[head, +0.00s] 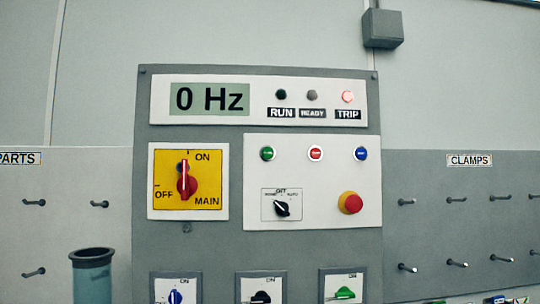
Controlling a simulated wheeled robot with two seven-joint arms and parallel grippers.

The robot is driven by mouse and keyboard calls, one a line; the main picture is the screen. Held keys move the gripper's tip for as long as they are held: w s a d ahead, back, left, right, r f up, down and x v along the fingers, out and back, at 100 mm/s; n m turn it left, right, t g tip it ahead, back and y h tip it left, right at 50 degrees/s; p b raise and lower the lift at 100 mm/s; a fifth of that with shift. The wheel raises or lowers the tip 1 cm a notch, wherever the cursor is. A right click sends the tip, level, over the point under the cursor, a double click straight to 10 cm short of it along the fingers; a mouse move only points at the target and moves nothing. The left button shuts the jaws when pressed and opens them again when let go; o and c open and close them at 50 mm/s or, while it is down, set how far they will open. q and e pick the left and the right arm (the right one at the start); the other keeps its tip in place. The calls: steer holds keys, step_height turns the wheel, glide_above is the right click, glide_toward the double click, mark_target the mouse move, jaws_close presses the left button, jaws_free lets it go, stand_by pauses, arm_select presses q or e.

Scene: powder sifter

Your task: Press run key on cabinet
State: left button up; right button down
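The grey cabinet (190,250) fills the middle of the head view. Its display (209,99) reads 0 Hz. The RUN lamp (281,95) and READY lamp (312,96) are dark; the TRIP lamp (347,97) glows pink-red. Below them sit a green button (267,153), a red button (315,153) and a blue button (361,153). Their markings are too small to read, so I cannot tell for certain which is the run key. Neither of my grippers is in view, and nothing covers the buttons.
The red main switch (186,184) points up toward ON. A black selector (281,208) and a red emergency stop (350,203) sit below the buttons. Smaller switches line the bottom. A teal cylinder (92,280) stands at lower left. Pegboards with hooks flank the cabinet.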

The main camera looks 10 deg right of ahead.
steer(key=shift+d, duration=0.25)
